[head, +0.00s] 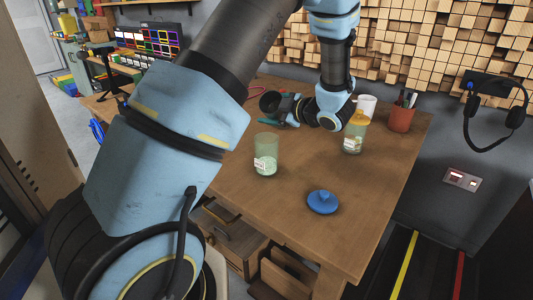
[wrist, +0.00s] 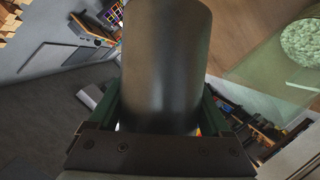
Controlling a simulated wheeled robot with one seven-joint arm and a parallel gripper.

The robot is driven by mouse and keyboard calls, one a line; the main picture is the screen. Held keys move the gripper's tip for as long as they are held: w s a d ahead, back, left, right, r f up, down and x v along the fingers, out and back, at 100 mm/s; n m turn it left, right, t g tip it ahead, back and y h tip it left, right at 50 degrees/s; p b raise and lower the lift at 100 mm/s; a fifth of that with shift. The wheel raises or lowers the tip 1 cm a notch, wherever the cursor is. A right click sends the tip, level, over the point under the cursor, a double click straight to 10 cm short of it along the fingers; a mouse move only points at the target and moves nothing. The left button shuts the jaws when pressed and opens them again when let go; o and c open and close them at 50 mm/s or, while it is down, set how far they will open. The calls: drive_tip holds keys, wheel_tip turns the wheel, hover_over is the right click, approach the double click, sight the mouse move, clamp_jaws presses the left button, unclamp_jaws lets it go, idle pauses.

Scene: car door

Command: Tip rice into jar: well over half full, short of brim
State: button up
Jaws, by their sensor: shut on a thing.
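My gripper (head: 284,109) is shut on a dark grey cup (head: 269,102), tilted onto its side above the table behind the jar. In the wrist view the cup (wrist: 165,65) fills the space between the fingers. Its inside and any rice in it are hidden. The open greenish glass jar (head: 265,145) stands upright with a white and red label. Pale rice (head: 265,167) shows in its lower part; the exact level is hard to tell. The wrist view shows the rice (wrist: 305,42) inside the jar at the right. The cup and jar are apart. No falling grains show.
A blue lid (head: 322,202) lies on the wooden table (head: 300,240) at the front. Red-handled and green tools lie behind the gripper.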

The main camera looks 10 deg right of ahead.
drive_tip(key=shift+w+d+r+n+t+b, duration=0.1)
drive_tip(key=shift+n+t+b, duration=0.45)
drive_tip(key=shift+b, duration=1.25)
drive_tip(key=shift+r+n+t+b, duration=0.1)
drive_tip(key=shift+n+t+b, duration=0.15)
drive_tip(key=shift+n+b, duration=1.05)
idle(3.7)
drive_tip(key=shift+r+m+b, duration=0.1)
drive_tip(key=shift+m+b, duration=0.3)
drive_tip(key=shift+m, duration=0.15)
idle(0.5)
